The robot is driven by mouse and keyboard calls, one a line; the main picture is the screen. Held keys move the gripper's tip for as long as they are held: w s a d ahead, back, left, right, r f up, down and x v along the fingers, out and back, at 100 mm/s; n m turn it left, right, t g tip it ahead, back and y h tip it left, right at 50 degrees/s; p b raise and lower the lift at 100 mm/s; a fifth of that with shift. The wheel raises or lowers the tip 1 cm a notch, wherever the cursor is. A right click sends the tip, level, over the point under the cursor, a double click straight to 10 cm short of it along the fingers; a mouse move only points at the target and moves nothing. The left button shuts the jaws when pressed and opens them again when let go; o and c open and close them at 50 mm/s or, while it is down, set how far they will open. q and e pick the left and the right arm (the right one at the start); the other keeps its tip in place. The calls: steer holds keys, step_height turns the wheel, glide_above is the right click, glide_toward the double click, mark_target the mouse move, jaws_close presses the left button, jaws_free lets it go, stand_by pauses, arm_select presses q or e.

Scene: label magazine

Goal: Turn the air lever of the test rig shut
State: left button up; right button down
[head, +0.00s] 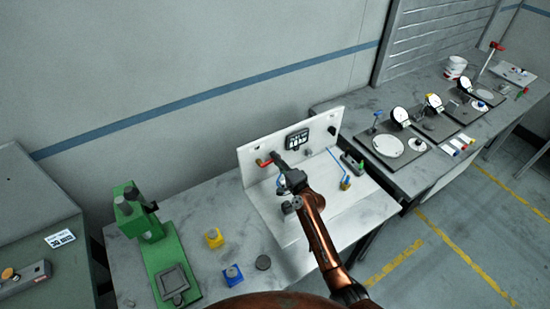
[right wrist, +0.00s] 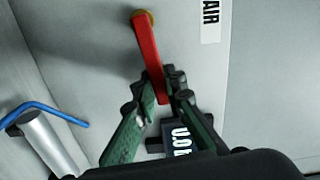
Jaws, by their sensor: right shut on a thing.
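The test rig is a white L-shaped stand with an upright panel (head: 318,134) on the bench. Its red air lever (head: 264,162) sits at the panel's left part and points roughly sideways in the head view. In the right wrist view the red lever (right wrist: 148,55) runs from a brass-coloured pivot (right wrist: 142,17) to between my fingers. An "AIR" label (right wrist: 211,20) is beside it. My right gripper (head: 277,161) is shut on the lever's free end; its green fingers (right wrist: 162,92) flank it. The left gripper is not in view.
A dark display (head: 297,140) is on the panel, close to my gripper. A grey cylinder (right wrist: 52,143) and a blue bent rod (right wrist: 45,109) show in the wrist view. A green press (head: 165,255), a yellow block (head: 214,238) and a blue block (head: 233,275) stand left of the rig.

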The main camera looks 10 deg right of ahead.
steer(key=shift+f+m, duration=0.55)
steer(key=shift+m, duration=0.25)
steer(key=c, duration=2)
jaws_free()
steer(key=shift+o, duration=0.2)
steer(key=v, duration=1.2)
steer(key=shift+d, duration=0.1)
